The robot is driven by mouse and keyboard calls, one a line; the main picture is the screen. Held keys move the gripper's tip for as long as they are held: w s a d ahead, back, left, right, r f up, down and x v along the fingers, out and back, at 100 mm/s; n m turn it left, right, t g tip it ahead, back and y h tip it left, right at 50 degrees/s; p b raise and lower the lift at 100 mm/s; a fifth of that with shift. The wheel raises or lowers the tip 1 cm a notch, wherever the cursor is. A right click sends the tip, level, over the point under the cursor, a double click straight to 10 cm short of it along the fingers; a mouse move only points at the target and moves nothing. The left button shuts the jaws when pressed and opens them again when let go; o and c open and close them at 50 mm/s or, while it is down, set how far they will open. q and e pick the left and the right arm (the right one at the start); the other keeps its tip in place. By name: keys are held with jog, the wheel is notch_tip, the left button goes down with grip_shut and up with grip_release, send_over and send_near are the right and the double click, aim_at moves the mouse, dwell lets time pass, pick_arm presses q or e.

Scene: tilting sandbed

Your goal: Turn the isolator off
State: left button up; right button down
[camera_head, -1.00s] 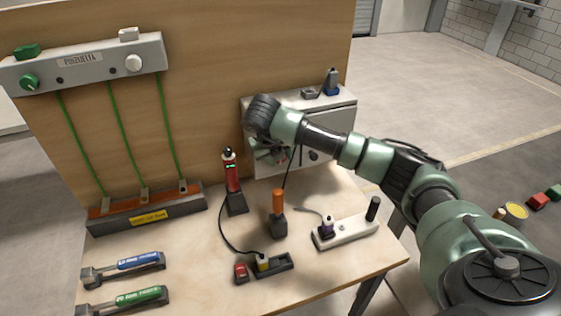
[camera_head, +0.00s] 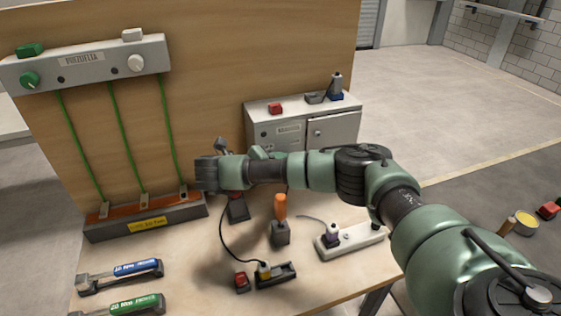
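No part here is clearly labelled as the isolator. A grey cabinet (camera_head: 344,128) with a label and small round fittings on its front stands at the back right of the bench, its lower front covered by my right arm. My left gripper is not in view.
An orange-handled screwdriver (camera_head: 280,207) stands in a block. Blue (camera_head: 137,267) and green (camera_head: 135,304) handled tools lie at front left.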

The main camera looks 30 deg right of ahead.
dwell(0.4)
jog(key=c, duration=0.9)
grip_release()
jog(key=p+v, duration=0.4)
jog(key=v, duration=0.3)
jog(key=shift+a, duration=0.45)
